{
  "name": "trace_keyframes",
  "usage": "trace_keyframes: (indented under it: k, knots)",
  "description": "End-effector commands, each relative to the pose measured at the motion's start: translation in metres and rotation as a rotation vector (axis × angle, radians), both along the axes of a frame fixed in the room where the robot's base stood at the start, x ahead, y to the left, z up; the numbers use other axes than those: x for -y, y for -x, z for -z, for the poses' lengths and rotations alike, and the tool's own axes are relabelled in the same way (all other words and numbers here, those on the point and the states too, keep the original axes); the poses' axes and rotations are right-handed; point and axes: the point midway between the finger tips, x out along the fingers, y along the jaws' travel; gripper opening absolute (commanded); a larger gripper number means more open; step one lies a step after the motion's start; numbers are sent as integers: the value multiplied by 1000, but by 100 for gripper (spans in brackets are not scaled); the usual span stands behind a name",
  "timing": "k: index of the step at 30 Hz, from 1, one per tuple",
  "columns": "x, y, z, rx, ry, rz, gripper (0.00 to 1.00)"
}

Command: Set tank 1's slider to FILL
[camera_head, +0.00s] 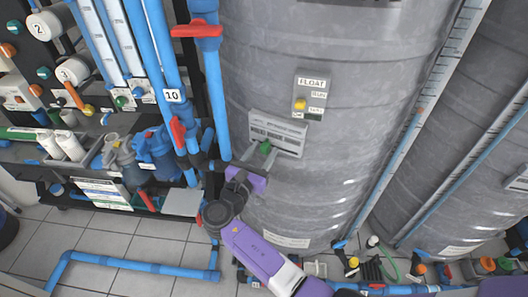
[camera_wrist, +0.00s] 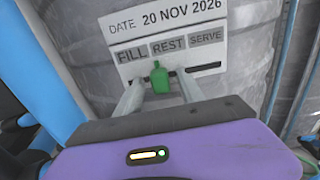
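The green slider knob (camera_wrist: 159,78) stands in a dark horizontal slot (camera_wrist: 205,68) under the labels FILL (camera_wrist: 132,55), REST (camera_wrist: 168,47) and SERVE (camera_wrist: 205,38). It sits below REST, toward that label's left side. My gripper (camera_wrist: 159,84) is open, with one pale finger on each side of the knob and visible gaps between. In the head view the knob (camera_head: 265,147) shows on the light label plate (camera_head: 277,135) of the large grey tank (camera_head: 330,60), with my gripper (camera_head: 254,164) reaching up to it from below.
A FLOAT panel (camera_head: 309,95) with a yellow knob (camera_head: 300,104) is above the plate. Blue vertical pipes with red handles (camera_head: 177,132) stand close on the left. A second grey tank (camera_head: 465,170) is at right. Fittings lie along the floor.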

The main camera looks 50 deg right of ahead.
Motion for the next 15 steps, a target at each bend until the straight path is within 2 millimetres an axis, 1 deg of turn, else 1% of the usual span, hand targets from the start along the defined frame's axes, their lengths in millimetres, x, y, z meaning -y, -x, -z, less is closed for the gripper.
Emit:
trace_keyframes:
  k: [9,11,15]
  knots:
    - [-1,1,0,0,0,1,45]
    - [-6,2,0,0,1,0,45]
    - [-24,8,1,0,0,-3,45]
